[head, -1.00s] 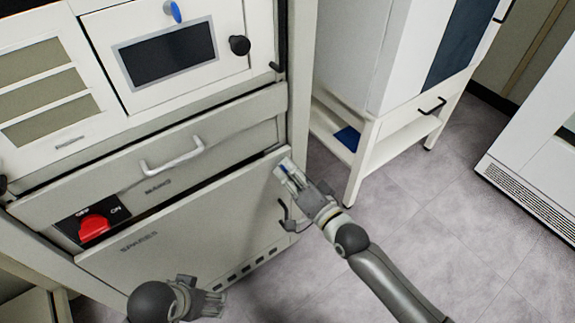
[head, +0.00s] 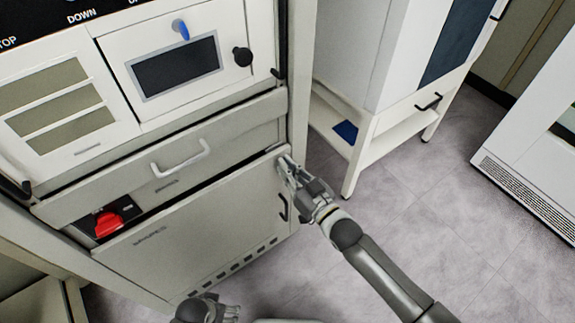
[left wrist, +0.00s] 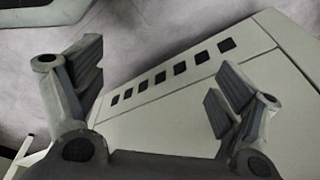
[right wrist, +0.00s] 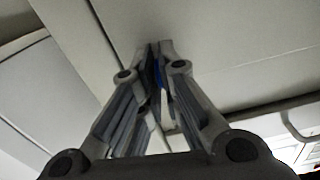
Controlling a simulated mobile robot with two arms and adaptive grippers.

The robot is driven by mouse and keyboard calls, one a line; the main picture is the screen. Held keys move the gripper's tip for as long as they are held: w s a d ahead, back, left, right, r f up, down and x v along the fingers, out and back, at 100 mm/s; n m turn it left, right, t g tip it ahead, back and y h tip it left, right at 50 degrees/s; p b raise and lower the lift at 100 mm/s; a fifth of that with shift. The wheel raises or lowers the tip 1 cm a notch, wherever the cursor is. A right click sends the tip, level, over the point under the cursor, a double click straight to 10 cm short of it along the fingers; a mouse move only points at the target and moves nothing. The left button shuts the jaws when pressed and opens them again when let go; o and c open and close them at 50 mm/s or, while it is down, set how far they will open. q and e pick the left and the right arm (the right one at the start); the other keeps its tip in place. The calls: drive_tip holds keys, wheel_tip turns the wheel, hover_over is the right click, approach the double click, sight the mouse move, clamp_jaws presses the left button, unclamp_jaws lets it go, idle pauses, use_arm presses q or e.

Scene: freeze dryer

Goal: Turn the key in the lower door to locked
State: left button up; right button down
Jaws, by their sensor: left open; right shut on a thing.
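The lower door (head: 200,240) is the pale panel marked SPARES, with a dark handle (head: 283,207) near its right edge. My right gripper (head: 287,165) is at the door's upper right corner. In the right wrist view its fingers are shut on a small blue thing, which looks like the key (right wrist: 159,72). The fingers hide most of the key, so its angle cannot be told. My left gripper (head: 224,311) is low in the head view, in front of the door's bottom. In the left wrist view (left wrist: 160,78) its fingers are apart and empty, with the door's vent slots beyond.
A drawer (head: 180,160) with a pale handle is above the door. A red switch (head: 108,223) is at its left. A blue key-like tag (head: 181,29) hangs on the upper door. A white stand (head: 362,150) is to the right; grey floor is clear in front.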

use_arm(q)
drive_tip(key=shift+s+a+f, duration=0.1)
drive_tip(key=shift+s+f, duration=0.45)
drive_tip(key=shift+f, duration=0.2)
use_arm(e)
drive_tip(key=shift+n, duration=0.7)
drive_tip(key=c, duration=1.6)
unclamp_jaws()
drive_tip(key=shift+c, duration=0.2)
drive_tip(key=shift+d, duration=0.1)
drive_tip(key=v, duration=1.2)
